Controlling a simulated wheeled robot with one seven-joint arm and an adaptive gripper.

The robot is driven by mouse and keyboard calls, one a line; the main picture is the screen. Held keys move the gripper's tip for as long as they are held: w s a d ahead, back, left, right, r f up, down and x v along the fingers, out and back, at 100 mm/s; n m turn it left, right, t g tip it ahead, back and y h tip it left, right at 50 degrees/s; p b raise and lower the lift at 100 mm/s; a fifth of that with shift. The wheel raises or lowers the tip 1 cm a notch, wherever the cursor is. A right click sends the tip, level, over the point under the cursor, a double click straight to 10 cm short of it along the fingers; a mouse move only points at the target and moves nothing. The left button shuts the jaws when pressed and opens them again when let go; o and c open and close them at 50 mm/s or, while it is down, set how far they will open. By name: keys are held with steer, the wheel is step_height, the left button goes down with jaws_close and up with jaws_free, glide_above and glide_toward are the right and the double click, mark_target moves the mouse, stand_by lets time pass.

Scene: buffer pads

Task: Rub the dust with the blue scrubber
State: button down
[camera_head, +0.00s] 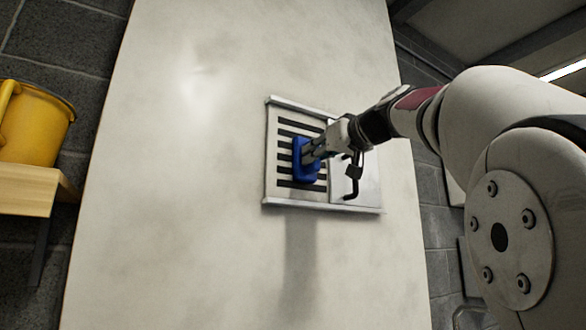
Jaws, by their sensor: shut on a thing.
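The blue scrubber (300,160) is upright against a slatted vent (284,184) in the wall panel. My gripper (309,153) is shut on the scrubber from its right side and hides part of it. The scrubber covers the middle of the dark slats, and I cannot tell for sure whether it presses on them. A faint grey smudge, perhaps dust or a shadow (299,250), runs down the panel below the vent.
A sliding cover with a black handle (353,190) sits at the right of the vent, close to my gripper. Rails (325,207) run above and below it. A yellow bucket (36,125) stands on a wooden shelf (28,190) at the left. The pale panel (180,170) around the vent is clear.

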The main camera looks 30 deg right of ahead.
steer(key=shift+w+a+b, duration=0.2)
steer(key=shift+a+b, duration=0.25)
steer(key=shift+a, duration=2.15)
steer(key=s+b, duration=0.1)
steer(key=s, duration=0.5)
steer(key=shift+s, duration=0.1)
steer(key=s, duration=0.2)
steer(key=shift+s+b, duration=0.3)
steer(key=shift+s, duration=0.1)
steer(key=shift+w, duration=0.1)
steer(key=w, duration=0.6)
steer(key=shift+w+f+p, duration=0.2)
steer(key=shift+w+p, duration=0.1)
steer(key=shift+w, duration=0.05)
